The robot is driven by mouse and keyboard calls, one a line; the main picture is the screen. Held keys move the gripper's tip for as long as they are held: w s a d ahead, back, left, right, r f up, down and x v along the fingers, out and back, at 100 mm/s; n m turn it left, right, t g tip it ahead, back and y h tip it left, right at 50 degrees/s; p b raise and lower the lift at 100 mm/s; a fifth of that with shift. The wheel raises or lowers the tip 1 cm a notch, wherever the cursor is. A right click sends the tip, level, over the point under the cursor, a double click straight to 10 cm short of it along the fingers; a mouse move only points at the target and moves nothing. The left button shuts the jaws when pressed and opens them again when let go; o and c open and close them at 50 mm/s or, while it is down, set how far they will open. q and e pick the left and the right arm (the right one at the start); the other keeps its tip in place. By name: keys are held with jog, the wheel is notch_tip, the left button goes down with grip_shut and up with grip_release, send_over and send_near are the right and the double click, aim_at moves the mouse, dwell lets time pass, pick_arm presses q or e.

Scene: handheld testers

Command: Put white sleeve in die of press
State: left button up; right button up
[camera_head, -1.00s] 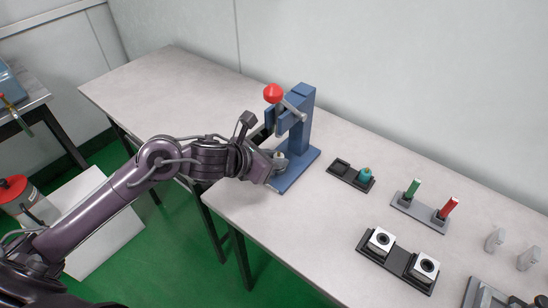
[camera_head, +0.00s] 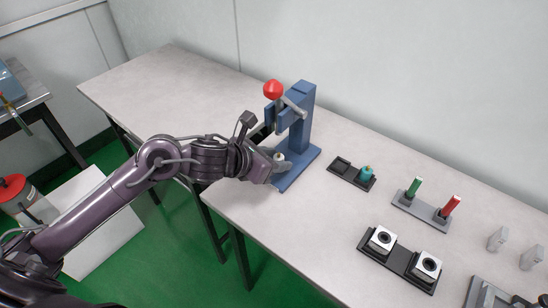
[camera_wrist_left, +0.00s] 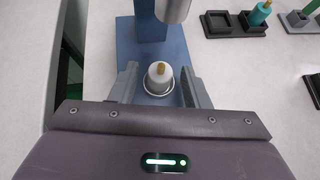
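The white sleeve (camera_wrist_left: 158,74), with a brass-coloured tip on top, stands upright in the round metal die (camera_wrist_left: 158,91) on the press base. It shows small in the head view (camera_head: 279,157). The blue press (camera_head: 304,118) has a red ball handle (camera_head: 273,90); its ram (camera_wrist_left: 173,8) is above and behind the sleeve in the wrist view. My left gripper (camera_wrist_left: 158,82) is open, with one finger on each side of the sleeve and a gap to each. How deep the sleeve sits is hidden. My right gripper is not in view.
Right of the press are a dark tray (camera_head: 340,167) with a teal part (camera_head: 367,173), a grey stand (camera_head: 408,205) with green and red pieces, and a black tray (camera_head: 399,262) with two white blocks. The table's left part (camera_head: 170,85) is clear.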

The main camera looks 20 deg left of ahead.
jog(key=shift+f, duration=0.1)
pick_arm(q)
jog(key=shift+r, duration=0.2)
jog(key=shift+s+a+r+p, duration=0.15)
jog(key=shift+s+r+p, duration=0.05)
jog(key=shift+r+p, duration=0.2)
jog(key=shift+s+a+r+p, duration=0.15)
jog(key=shift+r+p, duration=0.15)
jog(key=shift+p, duration=0.15)
jog(key=v, duration=1.1)
jog(key=shift+d+b, duration=0.15)
jog(key=shift+b, duration=0.15)
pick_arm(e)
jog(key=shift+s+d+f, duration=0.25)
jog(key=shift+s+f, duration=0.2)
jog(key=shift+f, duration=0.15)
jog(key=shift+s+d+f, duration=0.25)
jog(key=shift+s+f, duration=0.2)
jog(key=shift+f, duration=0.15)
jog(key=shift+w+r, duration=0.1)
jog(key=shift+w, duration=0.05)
